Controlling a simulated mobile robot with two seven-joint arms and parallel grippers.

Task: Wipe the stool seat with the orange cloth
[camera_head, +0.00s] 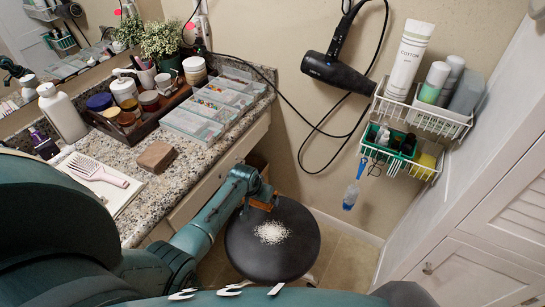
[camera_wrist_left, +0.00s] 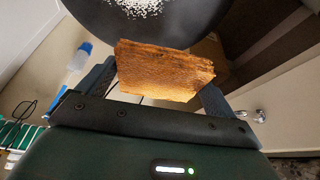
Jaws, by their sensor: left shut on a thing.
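The stool seat (camera_head: 261,262) is a round black disc below the counter. A patch of white grains (camera_head: 272,232) lies near its middle; it also shows at the top of the left wrist view (camera_wrist_left: 138,6). My left gripper (camera_head: 262,197) is at the seat's far edge, beyond the grains. It is shut on the orange cloth (camera_wrist_left: 165,72), a folded pad between the two fingers. The cloth is partly hidden by the gripper in the head view (camera_head: 266,204). I cannot tell whether the cloth touches the seat. My right gripper is not in view.
A hair dryer (camera_head: 337,72) and wire baskets (camera_head: 425,120) hang on the wall. A white cabinet (camera_head: 475,240) stands right.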

